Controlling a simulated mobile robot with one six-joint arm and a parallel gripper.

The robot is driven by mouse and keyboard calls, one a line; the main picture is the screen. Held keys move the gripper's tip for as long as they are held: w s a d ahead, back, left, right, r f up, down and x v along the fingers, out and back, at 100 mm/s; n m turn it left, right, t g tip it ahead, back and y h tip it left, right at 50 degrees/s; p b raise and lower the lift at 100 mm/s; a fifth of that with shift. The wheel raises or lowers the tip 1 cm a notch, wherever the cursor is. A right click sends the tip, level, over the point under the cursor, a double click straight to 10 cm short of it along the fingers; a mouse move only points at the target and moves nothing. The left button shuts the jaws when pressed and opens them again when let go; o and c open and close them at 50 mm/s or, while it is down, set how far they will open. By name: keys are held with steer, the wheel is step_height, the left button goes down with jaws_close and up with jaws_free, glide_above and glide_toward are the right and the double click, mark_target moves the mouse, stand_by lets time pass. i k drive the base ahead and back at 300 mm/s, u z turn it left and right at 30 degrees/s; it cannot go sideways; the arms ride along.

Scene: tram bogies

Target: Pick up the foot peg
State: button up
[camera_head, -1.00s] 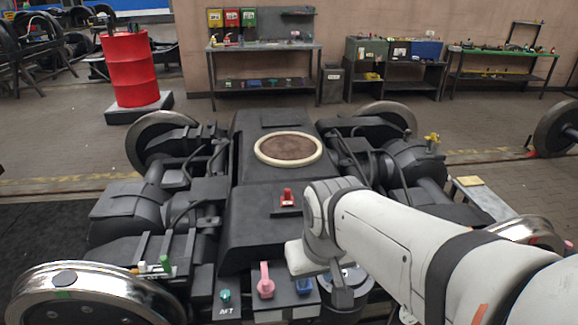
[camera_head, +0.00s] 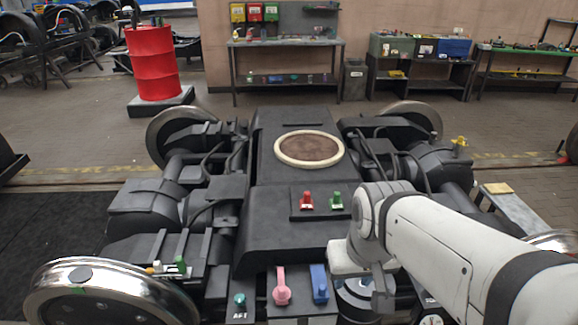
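I cannot tell for sure which piece is the foot peg. Small peg-like pieces sit on the dark bogie (camera_head: 285,225). A red one (camera_head: 307,201) and a green one (camera_head: 336,200) stand on a raised plate at its middle. A pink one (camera_head: 281,286), a blue one (camera_head: 319,284) and a small teal one (camera_head: 239,300) are at the near end, the teal one above an "AFT" label. My gripper (camera_head: 378,296) hangs at the end of the white arm, right of the blue piece. Its fingers are mostly hidden, so its opening does not show.
Shiny wheels (camera_head: 100,292) flank the bogie. A white-rimmed round pad (camera_head: 309,149) lies on its far part. Small white and green items (camera_head: 180,265) are at the near left. A red drum (camera_head: 153,62) and workbenches (camera_head: 286,42) stand behind, with open floor between.

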mark_target(306, 204)
steer(key=i, duration=0.9)
steer(key=z, duration=0.05)
